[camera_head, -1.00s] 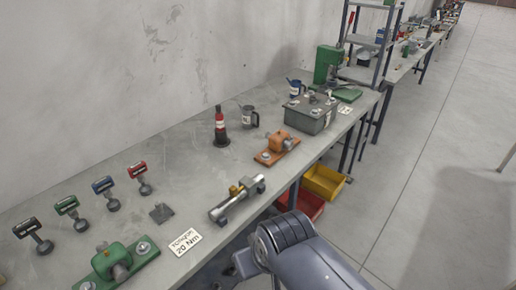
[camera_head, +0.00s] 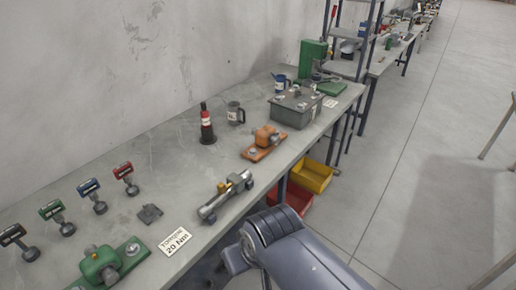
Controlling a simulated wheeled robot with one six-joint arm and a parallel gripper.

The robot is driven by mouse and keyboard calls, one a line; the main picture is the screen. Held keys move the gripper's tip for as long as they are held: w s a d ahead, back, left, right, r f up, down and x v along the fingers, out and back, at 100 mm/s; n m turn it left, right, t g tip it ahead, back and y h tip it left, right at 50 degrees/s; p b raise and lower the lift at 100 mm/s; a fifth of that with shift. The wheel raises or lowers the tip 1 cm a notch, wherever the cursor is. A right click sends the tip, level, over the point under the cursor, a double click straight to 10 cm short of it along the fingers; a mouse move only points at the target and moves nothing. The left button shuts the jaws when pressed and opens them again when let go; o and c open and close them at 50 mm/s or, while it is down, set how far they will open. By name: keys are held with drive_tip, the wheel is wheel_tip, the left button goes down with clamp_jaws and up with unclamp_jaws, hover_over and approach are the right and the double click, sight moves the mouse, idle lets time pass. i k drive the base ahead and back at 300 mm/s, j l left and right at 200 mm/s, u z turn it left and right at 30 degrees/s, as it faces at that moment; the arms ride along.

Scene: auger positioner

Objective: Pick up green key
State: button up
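The green key (camera_head: 54,214) is a dark socket-like tool with a green-framed rectangular head, on the workbench (camera_head: 168,165) at the left. It is in a row of similar keys, between a black one (camera_head: 17,240) on its left and a blue one (camera_head: 92,193) on its right. A red one (camera_head: 126,177) is at the row's right end. My arm comes up from the bottom centre, in front of the bench edge. My gripper is not visible, and nothing of mine touches the green key.
A green machine block (camera_head: 104,264), a "20 Nm" sign (camera_head: 175,241), a metal cylinder device (camera_head: 224,192) and an orange block (camera_head: 265,142) stand along the bench front. A red-and-black bottle (camera_head: 207,124) stands behind. Yellow (camera_head: 311,176) and red bins are below. The floor at right is open.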

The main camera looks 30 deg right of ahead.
sight(53, 210)
drive_tip(key=i+j+u, duration=0.2)
drive_tip(key=i+j, duration=0.15)
drive_tip(key=j, duration=0.15)
drive_tip(key=i+j+u, duration=0.2)
drive_tip(key=i+j, duration=0.15)
drive_tip(key=j, duration=0.15)
